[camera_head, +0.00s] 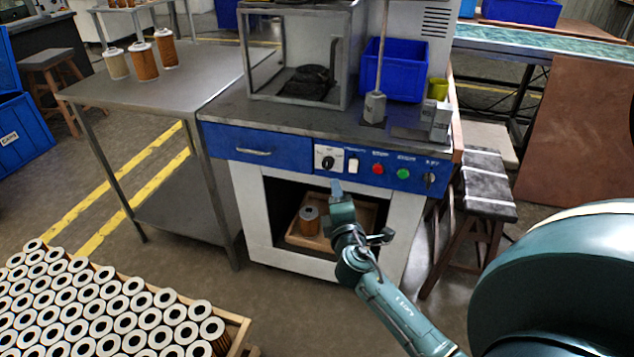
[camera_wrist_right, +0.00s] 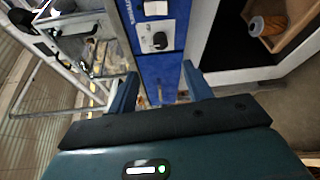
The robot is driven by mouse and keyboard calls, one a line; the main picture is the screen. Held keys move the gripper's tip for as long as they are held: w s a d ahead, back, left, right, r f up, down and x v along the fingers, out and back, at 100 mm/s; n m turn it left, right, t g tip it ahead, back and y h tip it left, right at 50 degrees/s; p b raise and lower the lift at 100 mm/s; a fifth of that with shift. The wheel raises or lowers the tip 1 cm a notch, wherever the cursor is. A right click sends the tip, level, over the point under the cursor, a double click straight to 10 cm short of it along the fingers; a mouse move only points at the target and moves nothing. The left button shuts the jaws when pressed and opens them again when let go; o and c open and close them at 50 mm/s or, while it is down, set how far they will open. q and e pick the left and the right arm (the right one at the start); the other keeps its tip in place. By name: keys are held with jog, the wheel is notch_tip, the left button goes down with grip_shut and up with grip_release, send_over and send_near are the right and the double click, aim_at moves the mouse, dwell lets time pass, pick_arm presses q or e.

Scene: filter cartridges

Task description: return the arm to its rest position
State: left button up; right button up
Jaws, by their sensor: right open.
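My right arm (camera_head: 398,312) reaches up from the lower right in the head view. Its gripper (camera_head: 338,188) is in front of the machine, just below the blue control panel (camera_head: 292,155) and over the upper part of the open compartment. In the right wrist view the gripper (camera_wrist_right: 160,88) has its two fingers apart with nothing between them. The panel's black knob (camera_wrist_right: 159,41) shows beyond the fingers there. Whether a fingertip touches the machine cannot be told. My left gripper is in neither view.
A filter cartridge (camera_head: 309,221) stands in a wooden tray (camera_head: 359,212) inside the compartment. Three cartridges stand on the steel table (camera_head: 190,73). A wooden crate (camera_head: 238,335) full of cartridges is at lower left. A stool (camera_head: 487,187) stands right of the machine. Floor between crate and machine is clear.

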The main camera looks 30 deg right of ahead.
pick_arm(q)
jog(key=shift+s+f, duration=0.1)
pick_arm(e)
jog(key=s+a+f+m+g+y, duration=0.1)
jog(key=s+a+f+m+y, duration=0.15)
jog(key=s+a, duration=0.35)
jog(key=s+a+f+m+y, duration=0.2)
jog(key=s+a+m+y, duration=0.15)
jog(key=s+a, duration=0.25)
pick_arm(q)
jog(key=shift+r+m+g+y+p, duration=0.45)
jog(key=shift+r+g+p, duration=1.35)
jog(key=shift+p, duration=6.3)
pick_arm(e)
jog(key=s+a+r+m+g+y, duration=0.4)
jog(key=s+a+r+m, duration=0.1)
jog(key=s+a+r, duration=0.3)
jog(key=shift+s+a+r+m+y, duration=0.3)
jog(key=shift+s+a, duration=0.15)
jog(key=shift+s, duration=0.3)
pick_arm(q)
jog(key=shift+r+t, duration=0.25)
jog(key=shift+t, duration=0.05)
